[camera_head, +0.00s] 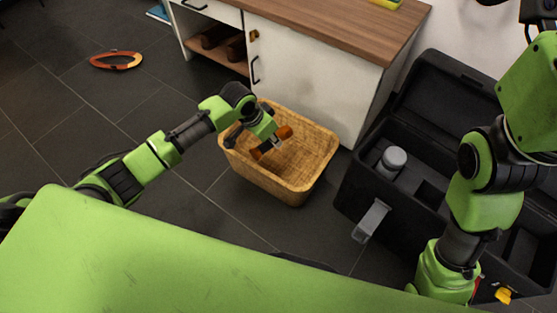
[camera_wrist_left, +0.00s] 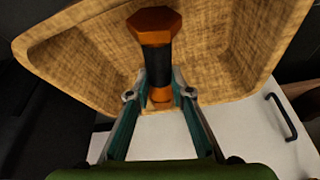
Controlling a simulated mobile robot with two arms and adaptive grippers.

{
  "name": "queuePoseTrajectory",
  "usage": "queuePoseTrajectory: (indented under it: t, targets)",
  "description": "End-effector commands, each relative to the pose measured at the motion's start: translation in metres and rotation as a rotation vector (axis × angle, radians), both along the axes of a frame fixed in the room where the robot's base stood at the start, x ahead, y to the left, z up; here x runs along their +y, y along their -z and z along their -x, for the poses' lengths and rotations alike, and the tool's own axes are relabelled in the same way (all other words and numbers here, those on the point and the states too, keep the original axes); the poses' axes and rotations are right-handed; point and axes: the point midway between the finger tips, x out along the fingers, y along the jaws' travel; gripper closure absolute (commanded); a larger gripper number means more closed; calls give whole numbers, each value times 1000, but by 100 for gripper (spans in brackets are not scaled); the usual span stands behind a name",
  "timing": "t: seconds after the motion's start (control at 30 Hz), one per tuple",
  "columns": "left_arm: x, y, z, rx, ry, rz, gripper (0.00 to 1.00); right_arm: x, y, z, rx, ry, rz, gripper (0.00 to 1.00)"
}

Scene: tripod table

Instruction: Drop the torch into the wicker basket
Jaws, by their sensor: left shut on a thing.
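The torch, orange with a black middle, shows in the head view (camera_head: 285,132) and in the left wrist view (camera_wrist_left: 155,58). My left gripper (camera_head: 277,144) is shut on it, with one finger on each side of its lower part in the wrist view (camera_wrist_left: 160,94). The torch is over the opening of the wicker basket (camera_head: 272,188), a tan woven box on the floor. The basket's inner wall also fills much of the left wrist view (camera_wrist_left: 218,60). Part of the torch is hidden by the gripper in the head view. My right arm shows, but its gripper does not.
A white cabinet (camera_head: 310,85) with a wooden top stands right behind the basket. An open black toolbox (camera_head: 350,190) holding a grey-capped item (camera_head: 392,160) is at the right. An orange ring-shaped thing (camera_head: 116,60) lies on the floor at the left, with clear floor around it.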

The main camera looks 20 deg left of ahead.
Motion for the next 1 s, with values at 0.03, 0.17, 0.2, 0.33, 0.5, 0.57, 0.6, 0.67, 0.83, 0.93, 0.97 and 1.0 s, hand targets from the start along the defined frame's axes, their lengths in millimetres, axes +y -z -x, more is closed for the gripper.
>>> queuePoseTrajectory:
  t: [0.03, 0.17, 0.2, 0.33, 0.5, 0.57, 0.6, 0.67, 0.83, 0.93, 0.97, 1.0]
  targets:
    - [0, 1, -1, -2, 0, 1, 100, 0, 0, 1, -5, -1, 0, 13]
    - [0, 1, 0, -1, 0, 1, 100, 0, -1, 2, -7, 0, 0, 13]
    - [0, 0, 0, -1, 0, 1, 100, 0, -1, 2, -7, 0, 0, 13]
    - [0, 0, 0, -1, 0, 1, 77, 0, -1, 2, -6, 0, 0, 13]
    - [0, 1, 0, -1, 0, 1, 60, 0, -1, 2, -7, 1, 1, 13]
    - [0, 1, 0, -1, 0, 1, 60, 0, -1, 2, -7, 1, 1, 13]
    - [0, 1, 0, 0, 0, 0, 60, 0, -1, 2, -7, 1, 1, 13]
    - [0, 1, 0, 0, 0, 0, 60, 0, -1, 2, -7, 1, 1, 13]
    - [1, -4, 2, 0, 0, 0, 60, 0, -1, 1, -6, 0, -1, 13]
    - [5, -16, 5, -2, 1, -1, 60, 0, -1, 1, -6, 0, -1, 13]
    - [6, -21, 7, -3, 0, -1, 60, 0, -1, 1, -6, 0, -1, 13]
    - [7, -29, 10, -3, 1, 0, 60, 0, -1, 1, -6, 0, -1, 13]
